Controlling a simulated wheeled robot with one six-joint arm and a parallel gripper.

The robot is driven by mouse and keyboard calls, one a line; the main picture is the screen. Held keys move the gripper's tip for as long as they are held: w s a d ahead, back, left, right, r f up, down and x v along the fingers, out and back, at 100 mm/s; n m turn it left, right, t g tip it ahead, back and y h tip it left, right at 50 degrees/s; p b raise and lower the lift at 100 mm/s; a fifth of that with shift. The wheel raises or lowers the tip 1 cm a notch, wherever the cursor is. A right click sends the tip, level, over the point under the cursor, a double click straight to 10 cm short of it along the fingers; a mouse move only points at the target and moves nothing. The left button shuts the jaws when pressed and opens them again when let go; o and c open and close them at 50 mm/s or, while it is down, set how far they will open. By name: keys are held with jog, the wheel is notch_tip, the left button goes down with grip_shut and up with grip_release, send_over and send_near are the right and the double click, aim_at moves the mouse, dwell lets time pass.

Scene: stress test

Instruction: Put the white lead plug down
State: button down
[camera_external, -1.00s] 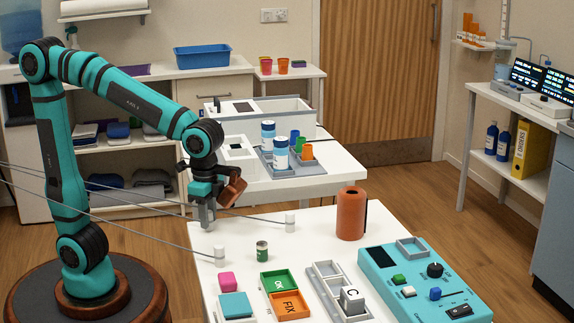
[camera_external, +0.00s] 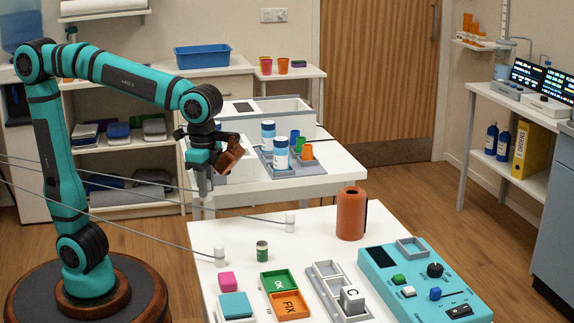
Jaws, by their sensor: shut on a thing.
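Two small white lead plugs stand upright on the near white table (camera_external: 330,222), each at the end of a thin grey lead from the left. The nearer plug (camera_external: 220,256) is at the table's left side, the farther plug (camera_external: 290,222) near its back edge. My gripper (camera_external: 203,188) points down, above and behind the nearer plug, clear of both standing plugs. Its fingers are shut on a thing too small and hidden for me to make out. I cannot tell whether it is another plug.
A green tin (camera_external: 262,251), pink block (camera_external: 227,281), OK and FIX trays (camera_external: 279,281), orange cylinder (camera_external: 351,213) and teal control panel (camera_external: 425,283) stand on the near table. Bare tabletop lies between the plugs. Another table (camera_external: 285,187) stands behind.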

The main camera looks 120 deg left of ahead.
jog(key=shift+r, duration=0.7)
jog(key=shift+w+a+r, duration=0.1)
jog(key=shift+w+a, duration=0.05)
jog(key=w+a+r, duration=0.3)
jog(key=w+a, duration=0.4)
jog(key=a, duration=0.2)
jog(key=w+a+r, duration=0.3)
jog(key=w+a, duration=0.3)
jog(key=a, duration=0.3)
jog(key=w+a+r, duration=0.1)
jog(key=w+a, duration=0.2)
jog(key=a, duration=0.8)
jog(key=w+a+r, duration=0.1)
jog(key=w+a, duration=0.2)
jog(key=a, duration=0.8)
jog(key=shift+s+a+f, duration=0.1)
jog(key=shift+s+f, duration=0.05)
jog(key=shift+f, duration=2.35)
jog(key=shift+s+a+f, duration=0.1)
jog(key=shift+s+f, duration=0.05)
jog(key=shift+f, duration=2.35)
jog(key=shift+f, duration=0.1)
jog(key=c, duration=1.3)
grip_release()
jog(key=shift+o, duration=0.2)
